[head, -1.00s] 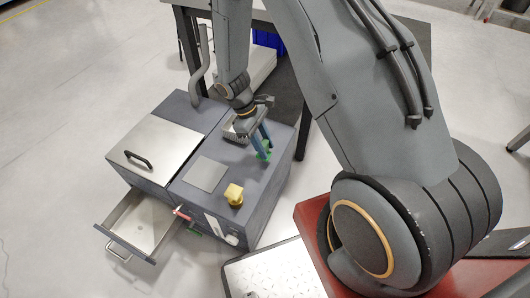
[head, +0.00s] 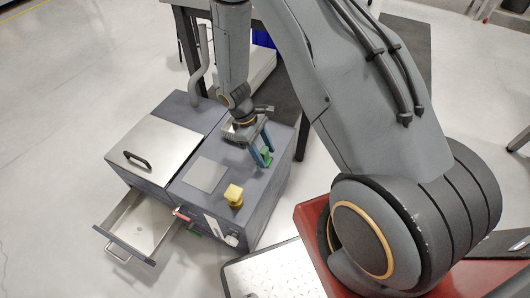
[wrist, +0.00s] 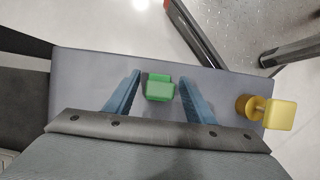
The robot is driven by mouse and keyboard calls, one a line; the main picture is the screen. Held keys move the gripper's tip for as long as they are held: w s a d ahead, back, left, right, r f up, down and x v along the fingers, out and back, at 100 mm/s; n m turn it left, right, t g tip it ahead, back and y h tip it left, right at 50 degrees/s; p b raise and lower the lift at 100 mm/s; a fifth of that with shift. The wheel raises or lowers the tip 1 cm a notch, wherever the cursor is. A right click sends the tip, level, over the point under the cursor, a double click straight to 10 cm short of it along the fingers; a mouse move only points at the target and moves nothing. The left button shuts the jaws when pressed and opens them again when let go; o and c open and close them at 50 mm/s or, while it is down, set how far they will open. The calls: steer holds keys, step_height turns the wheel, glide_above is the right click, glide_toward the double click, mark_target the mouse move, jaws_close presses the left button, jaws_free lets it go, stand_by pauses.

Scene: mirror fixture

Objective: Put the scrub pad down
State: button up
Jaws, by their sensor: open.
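The green scrub pad (wrist: 160,87) rests on the grey top of the fixture, near its edge. It also shows in the head view (head: 266,155), partly behind the fingers. My gripper (wrist: 160,82) is open, with one blue finger on each side of the pad and a gap between pad and fingers on both sides. In the head view my gripper (head: 264,160) points down at the fixture top (head: 222,155).
A yellow knob (head: 233,195) stands up from the fixture top, right of my gripper in the wrist view (wrist: 280,114). A flat metal plate (head: 205,174) and a lidded section (head: 155,148) lie left. An open drawer (head: 122,242) juts out at the front left.

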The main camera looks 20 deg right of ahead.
steer(key=shift+r, duration=0.1)
steer(key=v, duration=1.2)
steer(key=s+r+m+t+y, duration=0.1)
steer(key=s+r+m, duration=0.15)
steer(key=r, duration=0.55)
steer(key=s+r+m+y, duration=0.15)
steer(key=s+r, duration=0.25)
steer(key=r, duration=0.4)
steer(key=s+a+r+m+t+y, duration=0.1)
steer(key=s+r+m, duration=0.3)
steer(key=s+r, duration=0.4)
steer(key=s+t+p, duration=0.1)
steer(key=s, duration=0.3)
steer(key=shift+a+r, duration=0.2)
steer(key=shift+r, duration=0.1)
steer(key=d+r+m+p, duration=0.1)
steer(key=d+r+p, duration=0.3)
steer(key=p, duration=0.8)
step_height(320, 180, up, 2)
steer(key=shift+s+d+r, duration=0.2)
steer(key=shift+s+d, duration=0.05)
steer(key=shift+s, duration=0.15)
